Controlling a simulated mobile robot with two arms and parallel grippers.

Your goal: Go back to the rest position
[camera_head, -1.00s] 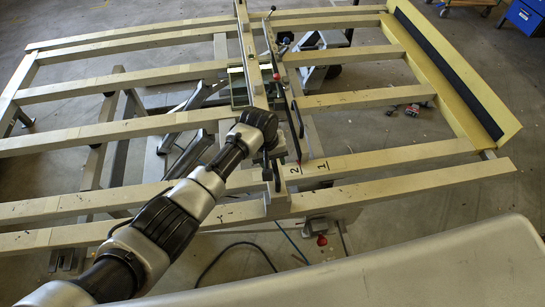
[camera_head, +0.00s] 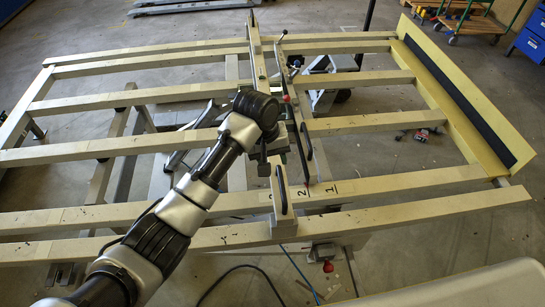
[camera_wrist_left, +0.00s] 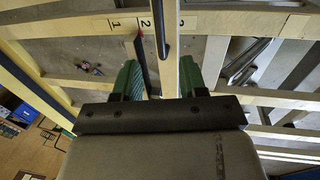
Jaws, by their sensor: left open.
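The tilting glass frame (camera_head: 400,187) is a large slatted bench of pale bars. A central upright rail (camera_head: 256,65) crosses the bars, with dark handles (camera_head: 283,190) along it. My left gripper (camera_head: 272,150) is near the rail's middle, its jaws mostly hidden by the wrist in the head view. In the left wrist view its green fingers (camera_wrist_left: 157,78) are apart. A rail with a dark handle (camera_wrist_left: 160,35) shows beyond the gap between them. Nothing is held, and I cannot tell how far the fingers are from the rail. My right gripper is not in view.
A yellow ledge with a black strip (camera_head: 455,90) closes the bench's right side. Small red tools (camera_head: 418,134) lie on the floor beneath. A blue cabinet (camera_head: 532,38) and carts (camera_head: 470,22) stand at the back right. A cable (camera_head: 240,270) lies in front.

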